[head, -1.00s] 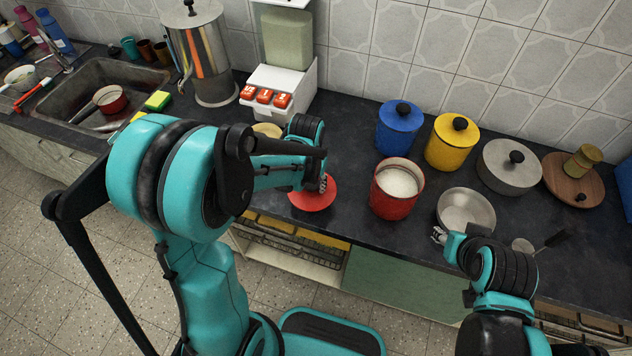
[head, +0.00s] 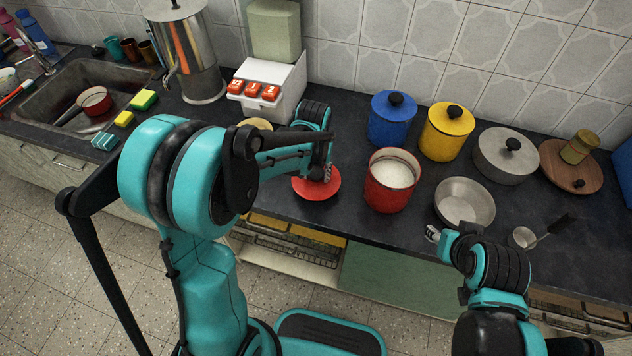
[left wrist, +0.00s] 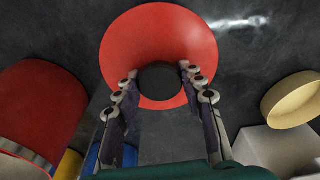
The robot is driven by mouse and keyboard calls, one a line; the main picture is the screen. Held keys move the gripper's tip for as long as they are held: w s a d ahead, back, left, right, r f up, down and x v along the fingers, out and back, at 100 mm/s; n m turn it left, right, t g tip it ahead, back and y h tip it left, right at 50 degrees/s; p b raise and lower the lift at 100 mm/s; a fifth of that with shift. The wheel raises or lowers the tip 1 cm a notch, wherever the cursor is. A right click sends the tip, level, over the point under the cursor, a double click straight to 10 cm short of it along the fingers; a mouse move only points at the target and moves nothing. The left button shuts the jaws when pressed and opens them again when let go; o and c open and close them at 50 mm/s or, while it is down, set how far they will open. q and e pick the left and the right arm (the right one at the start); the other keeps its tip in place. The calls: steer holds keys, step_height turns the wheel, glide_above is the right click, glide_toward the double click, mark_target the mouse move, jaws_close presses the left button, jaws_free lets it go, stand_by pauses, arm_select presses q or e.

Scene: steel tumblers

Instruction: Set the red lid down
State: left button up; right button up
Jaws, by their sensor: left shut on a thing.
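The red lid (head: 316,184) is a flat red disc with a black knob (left wrist: 160,82). It is low over the dark counter, left of the open red canister (head: 392,180); whether it touches the counter I cannot tell. My left gripper (head: 326,172) is above the lid, and in the left wrist view its two fingers (left wrist: 157,82) are shut on the knob from both sides. The red canister holds something white and has no lid on it. My right gripper (head: 433,234) is at the counter's front edge, by the steel bowl; its fingers are too small to read.
Blue (head: 393,120) and yellow (head: 447,132) lidded canisters stand behind the red one. A steel bowl (head: 464,194) and grey pot (head: 506,155) are to the right. A cream round lid (left wrist: 292,98) and white box (head: 270,88) are near the left gripper.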

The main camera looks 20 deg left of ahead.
mark_target(316, 180)
arm_select(q)
step_height(316, 180, down, 3)
steer(key=shift+f+b, duration=0.2)
steer(key=shift+b, duration=0.4)
steer(key=shift+r, duration=0.1)
steer(key=shift+f, duration=0.2)
steer(key=o, duration=1.2)
steer(key=shift+c, duration=0.2)
steer(key=shift+r, duration=0.1)
